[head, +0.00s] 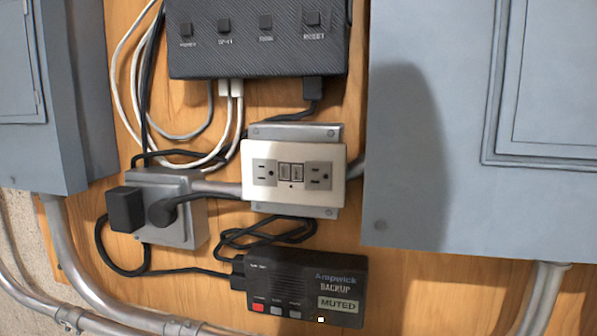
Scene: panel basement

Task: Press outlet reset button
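A white outlet (250,190) is mounted on a grey box on the wooden panel, near the middle of the head view. It has a socket at each side and two small buttons (291,171) side by side between them, with a small dark dot below. The lettering on the buttons is too small to read. Nothing is plugged into this outlet's sockets. Neither of my grippers shows in the head view.
A black box with several buttons (270,60) hangs above. A grey outlet box (178,228) with black plugs is at left. A black backup unit (300,283) reading "MUTED" sits below. Grey cabinets flank the panel, left (75,120) and right (450,120). Cables and conduits run between.

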